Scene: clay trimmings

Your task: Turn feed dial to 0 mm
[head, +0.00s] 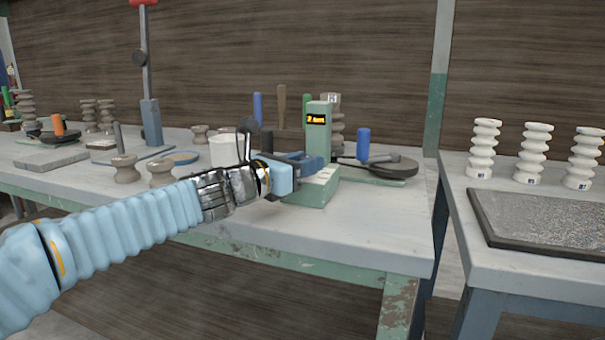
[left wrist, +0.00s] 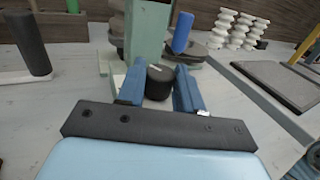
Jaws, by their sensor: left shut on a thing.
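A pale green machine (head: 318,145) with an upright post stands on the grey table. A small dark display (head: 316,119) near its top shows orange characters that seem to start with a 2; I cannot read them surely. The machine's post also shows in the left wrist view (left wrist: 147,32). The feed dial (left wrist: 160,82) is a black round knob with a small pale mark on top. My left gripper (head: 306,163) is at the machine, its blue fingers shut on either side of the dial. In the head view the gripper hides the dial. My right gripper is not in view.
A blue-handled tool (head: 363,143) and a dark round plate (head: 384,170) lie right of the machine. A white cup (head: 224,150) and clay insulators (head: 125,169) stand to the left. The table front right of the machine is clear. A second table (head: 530,270) stands beyond a gap.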

